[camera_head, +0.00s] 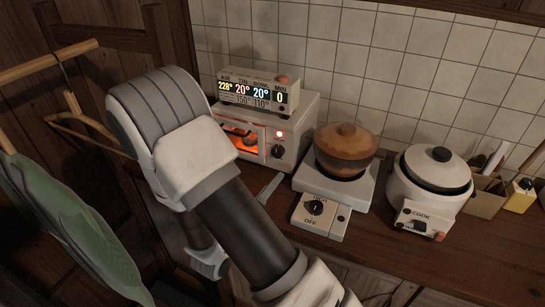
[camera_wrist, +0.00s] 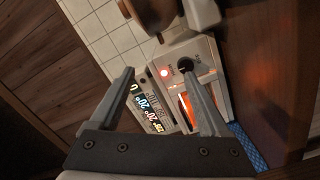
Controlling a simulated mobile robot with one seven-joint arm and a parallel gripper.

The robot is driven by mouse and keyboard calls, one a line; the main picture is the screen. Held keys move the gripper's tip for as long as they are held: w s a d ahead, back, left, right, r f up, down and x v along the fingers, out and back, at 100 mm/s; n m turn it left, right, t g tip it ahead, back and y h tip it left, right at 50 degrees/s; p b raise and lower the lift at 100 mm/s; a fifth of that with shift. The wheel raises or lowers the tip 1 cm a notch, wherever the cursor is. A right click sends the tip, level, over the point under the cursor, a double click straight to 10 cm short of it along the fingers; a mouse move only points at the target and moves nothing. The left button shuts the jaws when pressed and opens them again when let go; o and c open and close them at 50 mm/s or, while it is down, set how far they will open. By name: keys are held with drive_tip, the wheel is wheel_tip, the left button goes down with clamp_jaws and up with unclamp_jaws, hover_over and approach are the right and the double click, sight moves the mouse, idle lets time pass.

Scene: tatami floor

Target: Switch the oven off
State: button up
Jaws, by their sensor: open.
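The oven (camera_head: 303,117) is a small whitish box at the back of the counter. Its window (camera_head: 240,137) glows orange and its red lamp (camera_head: 280,134) is lit. Its dark knob (camera_head: 278,151) sits below the lamp. In the wrist view the oven front shows ahead, with the knob (camera_wrist: 185,64) close to the right fingertip in the picture, and the lit lamp (camera_wrist: 164,73) beside it. I cannot tell whether the finger touches the knob. My gripper (camera_wrist: 158,60) is open with nothing held between its fingers. In the head view my arm hides part of the oven and most of the gripper.
A display box (camera_head: 258,92) stands on the oven. Right of it are a hot plate (camera_head: 337,187) bearing a brown lidded pot (camera_head: 345,150), and a white rice cooker (camera_head: 430,180). Green clothing (camera_head: 65,225) hangs at the left. A blue cloth (camera_wrist: 246,150) shows beside the oven.

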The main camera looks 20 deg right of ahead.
drive_tip(key=w+a+f+n+t+y, duration=0.1)
drive_tip(key=a+f+t+y, duration=0.1)
drive_tip(key=a+f+t, duration=0.15)
approach(277, 154)
drive_tip(key=shift+n+g+y, duration=0.3)
drive_tip(key=shift+g, duration=0.05)
drive_tip(key=x, duration=0.5)
drive_tip(key=r+p+x, duration=0.1)
drive_tip(key=x, duration=0.2)
drive_tip(key=shift+w+d, duration=0.1)
drive_tip(key=shift+w, duration=0.05)
drive_tip(key=shift+c, duration=0.2)
clamp_jaws()
